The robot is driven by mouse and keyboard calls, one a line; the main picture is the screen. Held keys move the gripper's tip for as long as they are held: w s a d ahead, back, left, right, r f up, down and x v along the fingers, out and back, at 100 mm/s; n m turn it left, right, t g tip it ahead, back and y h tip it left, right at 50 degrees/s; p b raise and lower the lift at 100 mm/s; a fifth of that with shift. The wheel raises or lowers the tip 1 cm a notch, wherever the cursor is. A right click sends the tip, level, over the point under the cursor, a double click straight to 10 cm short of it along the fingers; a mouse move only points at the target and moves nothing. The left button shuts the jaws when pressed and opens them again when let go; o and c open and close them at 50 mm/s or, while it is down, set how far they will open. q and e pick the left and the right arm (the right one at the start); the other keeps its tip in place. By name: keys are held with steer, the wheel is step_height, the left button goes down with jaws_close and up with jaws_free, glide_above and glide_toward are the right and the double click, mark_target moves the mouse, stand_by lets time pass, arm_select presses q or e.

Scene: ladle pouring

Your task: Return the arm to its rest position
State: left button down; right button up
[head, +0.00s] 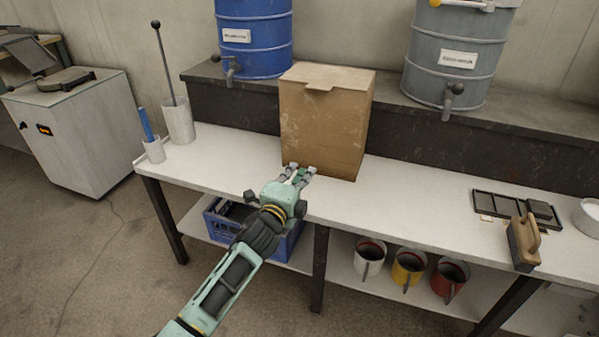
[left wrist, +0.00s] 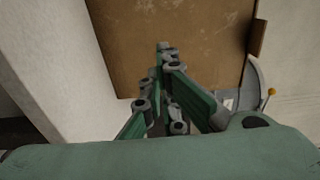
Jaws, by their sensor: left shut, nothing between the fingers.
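My left gripper (head: 300,172) is at the front edge of the white table, just in front of the cardboard box. Its fingers are shut and empty. The left wrist view shows the fingers (left wrist: 163,50) close together, with the brown box face behind them. I cannot tell whether the fingertips touch the box. My left arm reaches up from the bottom of the head view, extended over the floor. My right gripper is not in view.
The cardboard box (head: 325,120) stands upright on the white table (head: 400,190). A ladle (head: 165,62) stands in a white container (head: 179,122) at left. A blue barrel (head: 255,52) and grey barrel (head: 455,72) stand on the back ledge. Mugs (head: 408,270) and a blue crate (head: 222,228) are below.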

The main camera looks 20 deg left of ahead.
arm_select(q)
steer(key=s+a+f+n+g+y, duration=0.2)
steer(key=s+f+n+g, duration=0.7)
steer(key=s+f, duration=1.15)
steer(key=s+d+f+n+g+p, duration=0.1)
steer(key=s+f+n+g+p, duration=0.2)
steer(key=s+f, duration=0.5)
steer(key=s+f+n+g+h+p, duration=0.15)
steer(key=s+f+p, duration=0.3)
steer(key=s, duration=0.75)
steer(key=s+d+f+n+g+y+p, duration=0.1)
steer(key=s+f+n+g+p, duration=0.25)
steer(key=s+f, duration=0.45)
steer(key=s+a+p, duration=0.2)
steer(key=s+p, duration=0.5)
steer(key=s, duration=0.7)
steer(key=shift+s+r+m+p, duration=0.25)
steer(key=shift+r+m+p, duration=0.05)
steer(key=shift+r+p, duration=0.1)
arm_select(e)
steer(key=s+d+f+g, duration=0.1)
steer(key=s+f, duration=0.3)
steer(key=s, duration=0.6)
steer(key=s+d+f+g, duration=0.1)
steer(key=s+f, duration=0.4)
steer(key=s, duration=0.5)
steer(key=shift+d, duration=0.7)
arm_select(q)
steer(key=shift+a, duration=0.1)
